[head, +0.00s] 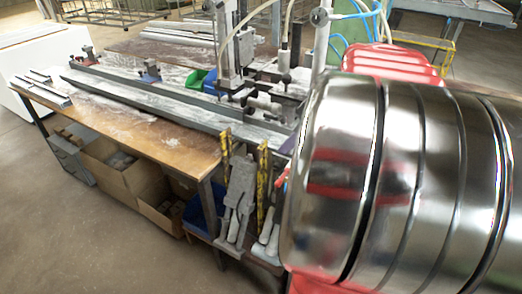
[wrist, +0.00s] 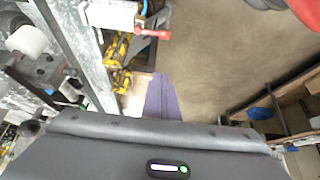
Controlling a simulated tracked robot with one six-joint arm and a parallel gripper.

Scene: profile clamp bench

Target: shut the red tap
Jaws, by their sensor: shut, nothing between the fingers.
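The red tap (wrist: 153,33) shows in the wrist view at top centre, as a small red lever on a metal fitting at the end of a grey beam. The lever lies roughly crosswise in the picture. In the head view a small red piece of it (head: 282,181) seems to show beside the bench end, mostly hidden behind my arm. My gripper (wrist: 159,77) shows in the wrist view as purple-grey fingers, shut and empty. Its tips are below the lever in the picture and look apart from it. In the head view my arm hides the fingers.
The workbench (head: 175,150) carries long metal profiles (head: 150,95) and a machine column (head: 235,50). Yellow clamps (wrist: 115,50) hang at the bench end near the tap. Cardboard boxes (head: 110,165) and a blue bin (head: 205,210) sit below. The floor (wrist: 220,50) beside the bench is clear.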

